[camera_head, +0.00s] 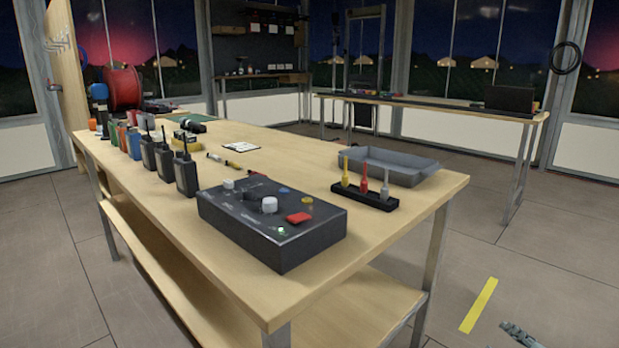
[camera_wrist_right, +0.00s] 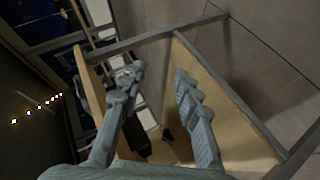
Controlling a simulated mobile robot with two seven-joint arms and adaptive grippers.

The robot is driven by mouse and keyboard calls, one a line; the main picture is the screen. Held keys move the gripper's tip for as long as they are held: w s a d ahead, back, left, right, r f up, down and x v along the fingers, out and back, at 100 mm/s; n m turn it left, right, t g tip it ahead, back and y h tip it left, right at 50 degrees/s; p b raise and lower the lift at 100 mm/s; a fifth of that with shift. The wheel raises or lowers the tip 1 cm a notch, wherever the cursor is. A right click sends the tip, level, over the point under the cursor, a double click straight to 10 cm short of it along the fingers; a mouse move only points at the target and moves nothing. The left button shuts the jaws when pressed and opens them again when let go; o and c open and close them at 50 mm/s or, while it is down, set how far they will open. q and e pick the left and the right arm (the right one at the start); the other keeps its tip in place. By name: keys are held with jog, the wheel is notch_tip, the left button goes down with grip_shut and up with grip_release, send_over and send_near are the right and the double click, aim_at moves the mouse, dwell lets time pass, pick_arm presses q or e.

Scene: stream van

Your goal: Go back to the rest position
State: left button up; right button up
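My right gripper (camera_wrist_right: 157,74) shows in the right wrist view with its two grey fingers spread apart and nothing held between them. The wooden table, seen at a steep tilt, lies beyond the fingers. In the head view, a small grey piece of my right gripper (camera_head: 520,335) shows at the bottom right corner, over the floor and clear of the table (camera_head: 400,205). My left gripper is not in either view.
On the table stand a dark control box (camera_head: 270,222), a grey tray (camera_head: 385,166), a black holder (camera_head: 364,196) with coloured pegs, and several radios (camera_head: 185,172). A yellow floor strip (camera_head: 478,305) lies right of the table. Floor there is clear.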

jog(key=s+d+f+m+g+h, duration=0.1)
jog(key=s+d+f+g, duration=0.15)
jog(key=s, duration=0.35)
jog(key=s+d+f+m+g+h, duration=0.1)
jog(key=s+f+g, duration=0.1)
jog(key=s+f, duration=0.35)
jog(key=s+a+f+m+g+y, duration=0.1)
jog(key=s+a+f+m+y, duration=0.15)
jog(key=a, duration=0.35)
jog(key=s+a+f+m+g+y, duration=0.1)
jog(key=s+a+f+m, duration=0.1)
jog(key=a+m, duration=0.35)
pick_arm(q)
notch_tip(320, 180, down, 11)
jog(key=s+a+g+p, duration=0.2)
jog(key=p, duration=0.3)
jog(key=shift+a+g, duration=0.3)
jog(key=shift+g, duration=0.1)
pick_arm(e)
notch_tip(320, 180, down, 11)
jog(key=s+d+n+g, duration=0.1)
jog(key=g, duration=0.1)
jog(key=shift+s+d+r+g, duration=0.2)
jog(key=shift+s+d+g, duration=0.15)
jog(key=shift+d, duration=0.05)
dwell(0.7)
